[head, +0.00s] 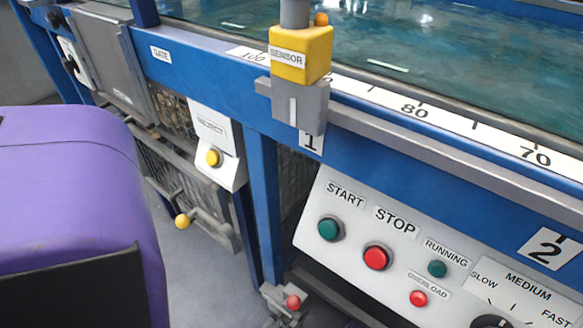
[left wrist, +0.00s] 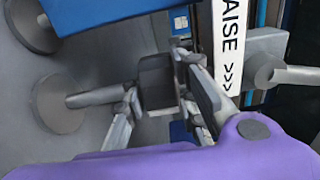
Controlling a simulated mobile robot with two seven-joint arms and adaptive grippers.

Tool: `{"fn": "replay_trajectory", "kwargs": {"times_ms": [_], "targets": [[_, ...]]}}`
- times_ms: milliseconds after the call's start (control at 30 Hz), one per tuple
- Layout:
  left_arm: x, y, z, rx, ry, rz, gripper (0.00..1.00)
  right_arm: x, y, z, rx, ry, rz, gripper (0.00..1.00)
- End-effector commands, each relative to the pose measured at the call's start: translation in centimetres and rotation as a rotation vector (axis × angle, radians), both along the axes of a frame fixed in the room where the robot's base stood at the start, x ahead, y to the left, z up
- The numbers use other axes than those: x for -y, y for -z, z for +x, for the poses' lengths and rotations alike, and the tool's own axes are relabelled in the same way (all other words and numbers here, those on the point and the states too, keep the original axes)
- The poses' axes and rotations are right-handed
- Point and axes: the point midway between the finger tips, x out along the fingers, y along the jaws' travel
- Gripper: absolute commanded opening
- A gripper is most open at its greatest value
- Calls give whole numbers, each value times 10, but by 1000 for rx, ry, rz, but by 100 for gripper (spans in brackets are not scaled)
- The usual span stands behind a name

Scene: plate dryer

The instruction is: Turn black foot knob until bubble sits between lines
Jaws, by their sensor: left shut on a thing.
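My left gripper (left wrist: 162,98) shows in the left wrist view, with its grey fingers shut on either side of a dark block, which looks like the black foot knob (left wrist: 157,76). A white strip reading RAISE with arrows (left wrist: 228,45) stands just right of it. In the head view, a purple part of my left arm fills the left side, and the left fingertips and the black knob cannot be made out there. I cannot make out the bubble or its lines in either view.
In the head view, a blue frame (head: 215,80) bears a yellow sensor block (head: 300,55) and a white control panel (head: 345,240). A lever with a yellow ball (head: 182,221) sticks out below. Round grey feet (left wrist: 57,104) stand left of the gripper in the wrist view.

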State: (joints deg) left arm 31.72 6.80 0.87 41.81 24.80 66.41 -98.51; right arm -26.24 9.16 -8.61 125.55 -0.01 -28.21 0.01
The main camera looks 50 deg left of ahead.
Motion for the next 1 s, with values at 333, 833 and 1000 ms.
{"fn": "replay_trajectory", "kwargs": {"times_ms": [333,833,1000], "targets": [[-1,0,0,-1,1,1,45,0,0,-1,-2,0,0,0],[-1,0,0,1,13,2,45,0,1,-2,-4,2,-1,0],[-2,0,1,2,102,6,45,0,1,-1,-3,1,-1,0]]}}
